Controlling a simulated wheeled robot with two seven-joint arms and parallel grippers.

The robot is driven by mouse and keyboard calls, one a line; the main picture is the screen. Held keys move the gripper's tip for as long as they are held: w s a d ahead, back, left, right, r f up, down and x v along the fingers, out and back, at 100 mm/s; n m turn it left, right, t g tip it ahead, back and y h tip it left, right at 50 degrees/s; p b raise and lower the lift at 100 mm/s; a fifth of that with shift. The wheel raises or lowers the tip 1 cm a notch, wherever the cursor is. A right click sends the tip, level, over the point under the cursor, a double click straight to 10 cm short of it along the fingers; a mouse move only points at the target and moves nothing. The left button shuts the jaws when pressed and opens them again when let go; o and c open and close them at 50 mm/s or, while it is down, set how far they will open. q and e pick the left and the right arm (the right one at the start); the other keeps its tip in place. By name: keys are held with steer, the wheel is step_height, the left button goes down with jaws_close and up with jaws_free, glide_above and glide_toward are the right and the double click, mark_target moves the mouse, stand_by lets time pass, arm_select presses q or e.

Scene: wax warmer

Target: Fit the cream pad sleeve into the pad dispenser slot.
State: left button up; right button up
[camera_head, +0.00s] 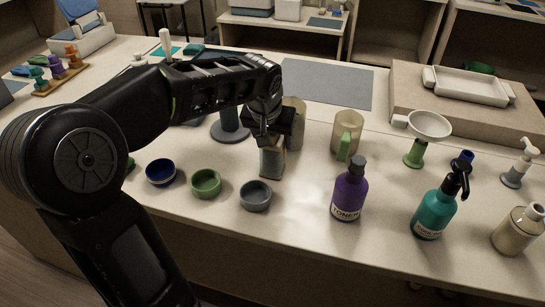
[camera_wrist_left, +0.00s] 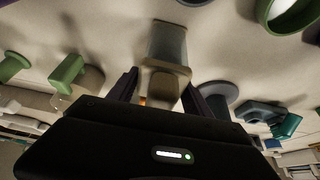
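The pad dispenser (camera_head: 271,162), a greyish translucent upright holder, stands on the counter just below my left gripper (camera_head: 270,135). It also shows in the left wrist view (camera_wrist_left: 168,42), with a tan rim. The cream pad sleeve (camera_wrist_left: 162,88) shows there between my left fingers (camera_wrist_left: 160,84), in line with the dispenser and at its rim. A gap shows beside the sleeve, so the fingers look spread and not pressed on it. My gripper body hides the sleeve's far end. How deep it sits in the slot I cannot tell. My right gripper is out of view.
A tan cylinder (camera_head: 297,116) stands close behind my gripper, and a green-handled jug (camera_head: 347,130) to its right. A grey stand (camera_head: 229,128) is at left. Bowls (camera_head: 206,183) and a purple bottle (camera_head: 348,190) stand in front. A grey mat (camera_head: 335,82) lies clear behind.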

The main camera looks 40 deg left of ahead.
arm_select(q)
jaws_close()
stand_by(0.4)
steer(key=shift+r, duration=0.1)
step_height(320, 180, up, 18)
stand_by(1.0)
stand_by(0.6)
